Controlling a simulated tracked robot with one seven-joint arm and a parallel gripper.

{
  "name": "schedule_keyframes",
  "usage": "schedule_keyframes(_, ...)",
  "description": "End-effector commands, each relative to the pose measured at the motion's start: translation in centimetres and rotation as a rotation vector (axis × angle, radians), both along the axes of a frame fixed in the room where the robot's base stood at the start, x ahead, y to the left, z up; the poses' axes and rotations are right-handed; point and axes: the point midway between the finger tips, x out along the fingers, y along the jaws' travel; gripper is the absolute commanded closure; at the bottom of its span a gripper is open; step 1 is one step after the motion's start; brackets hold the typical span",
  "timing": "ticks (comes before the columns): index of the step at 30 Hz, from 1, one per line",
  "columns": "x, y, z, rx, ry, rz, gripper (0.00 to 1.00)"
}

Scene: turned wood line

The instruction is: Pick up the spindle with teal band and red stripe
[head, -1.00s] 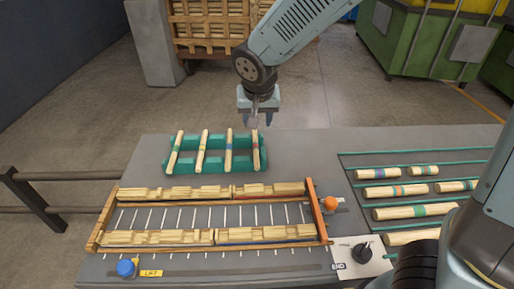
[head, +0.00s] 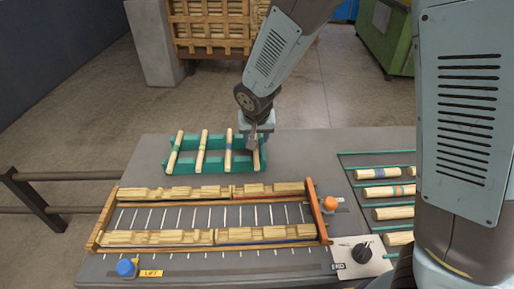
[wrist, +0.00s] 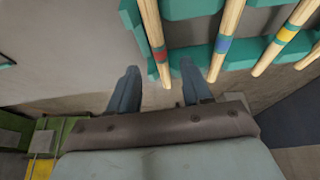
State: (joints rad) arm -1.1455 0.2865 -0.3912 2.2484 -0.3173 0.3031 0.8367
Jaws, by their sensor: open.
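The spindle with a red stripe (wrist: 151,25) is the rightmost in the teal rack in the head view. In the head view my gripper (head: 254,143) is at the rack's right end and hides most of that spindle (head: 257,163).
The teal rack (head: 213,168) also holds a blue-banded spindle (head: 229,150) close beside and two more to the left. In front is a wooden-railed fixture (head: 318,216) with an orange knob (head: 330,203). Sorted spindles (head: 388,191) lie at right, partly behind my arm.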

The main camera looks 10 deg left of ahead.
Motion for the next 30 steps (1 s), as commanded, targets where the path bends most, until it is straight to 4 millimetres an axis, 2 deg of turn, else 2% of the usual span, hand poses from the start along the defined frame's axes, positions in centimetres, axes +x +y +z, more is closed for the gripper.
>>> schedule_keyframes(9, 1.5, 0.4, -3.2, -0.001, 0.001, -0.003, 0.51)
schedule_keyframes(20, 1.7, 0.4, -3.7, 0.000, 0.000, -0.002, 0.51)
schedule_keyframes(30, 1.7, 0.4, -3.7, 0.000, 0.001, -0.002, 0.84)
